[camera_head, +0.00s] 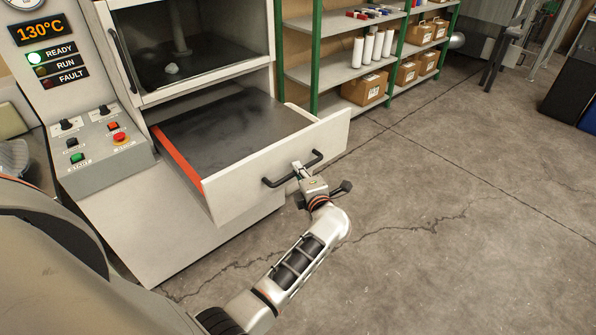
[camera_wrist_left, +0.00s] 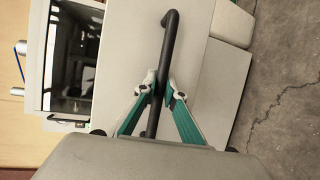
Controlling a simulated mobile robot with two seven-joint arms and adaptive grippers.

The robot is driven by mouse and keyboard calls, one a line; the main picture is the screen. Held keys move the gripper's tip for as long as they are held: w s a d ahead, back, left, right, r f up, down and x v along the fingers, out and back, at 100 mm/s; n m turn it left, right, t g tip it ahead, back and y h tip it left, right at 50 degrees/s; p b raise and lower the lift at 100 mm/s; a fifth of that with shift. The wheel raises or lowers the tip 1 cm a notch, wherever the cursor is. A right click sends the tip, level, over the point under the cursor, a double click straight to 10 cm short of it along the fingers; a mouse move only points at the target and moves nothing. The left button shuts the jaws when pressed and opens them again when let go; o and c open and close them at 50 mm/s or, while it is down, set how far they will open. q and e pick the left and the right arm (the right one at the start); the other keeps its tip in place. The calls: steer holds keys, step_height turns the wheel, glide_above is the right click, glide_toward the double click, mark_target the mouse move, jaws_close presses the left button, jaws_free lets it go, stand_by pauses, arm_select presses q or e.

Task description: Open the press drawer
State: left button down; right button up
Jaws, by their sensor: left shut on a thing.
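The press drawer (camera_head: 235,135) is pulled out from the press body, with its dark flat inside and an orange-red left edge showing. Its black bar handle (camera_head: 280,181) is on the white front panel (camera_head: 325,140). My left gripper (camera_head: 299,171) is shut on the handle near its middle. In the left wrist view the gripper (camera_wrist_left: 161,85) has its two fingers on either side of the black handle (camera_wrist_left: 168,45), against the drawer front (camera_wrist_left: 125,50). My right gripper is not in view.
The control panel (camera_head: 90,140) with buttons and a 130°C display (camera_head: 40,30) is at the left. The press window (camera_head: 185,45) is above the drawer. Shelves (camera_head: 335,70) with boxes and white rolls stand behind. The floor (camera_head: 440,220) to the right is clear.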

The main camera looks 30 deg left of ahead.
arm_select(q)
steer(key=c, duration=2.1)
jaws_free()
